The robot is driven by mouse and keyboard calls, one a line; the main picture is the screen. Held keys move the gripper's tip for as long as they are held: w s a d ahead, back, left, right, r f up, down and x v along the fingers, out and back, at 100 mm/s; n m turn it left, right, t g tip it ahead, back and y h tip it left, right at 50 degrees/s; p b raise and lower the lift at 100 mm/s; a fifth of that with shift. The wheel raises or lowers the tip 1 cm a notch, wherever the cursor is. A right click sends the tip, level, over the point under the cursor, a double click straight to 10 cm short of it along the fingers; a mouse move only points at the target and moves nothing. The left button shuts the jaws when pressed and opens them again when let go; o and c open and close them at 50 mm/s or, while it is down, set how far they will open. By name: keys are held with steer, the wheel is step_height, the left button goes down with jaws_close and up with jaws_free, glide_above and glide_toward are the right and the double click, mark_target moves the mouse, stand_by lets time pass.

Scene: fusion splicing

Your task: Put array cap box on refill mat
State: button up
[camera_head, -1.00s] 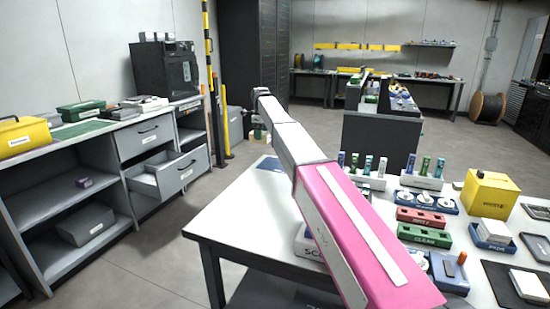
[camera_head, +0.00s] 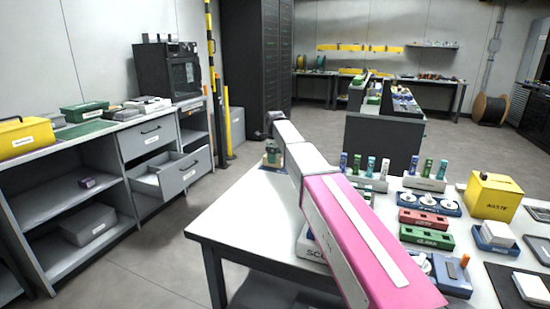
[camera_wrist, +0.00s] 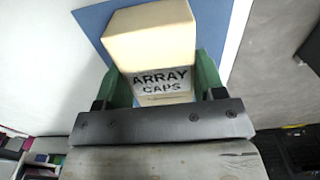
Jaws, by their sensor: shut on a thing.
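The array cap box (camera_wrist: 150,42) is cream-coloured with a label reading ARRAY CAPS, seen close up in the wrist view. My gripper (camera_wrist: 163,78) is shut on it, with a green finger on either side. The blue refill mat (camera_wrist: 98,22) shows behind and around the box. In the head view, my gripper (camera_head: 271,157) is small at the far left corner of the white table, over the blue mat (camera_head: 271,168). Whether the box touches the mat is unclear.
The white table (camera_head: 235,208) has free room left of my arm. Green and red holders (camera_head: 426,237), a yellow waste box (camera_head: 492,196) and small trays crowd its right side. A grey shelf unit (camera_head: 70,200) with an open drawer (camera_head: 172,177) stands at left.

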steer(key=o, duration=0.9)
steer(key=shift+f, duration=0.1)
step_height(320, 180, up, 12)
steer(key=shift+r, duration=0.15)
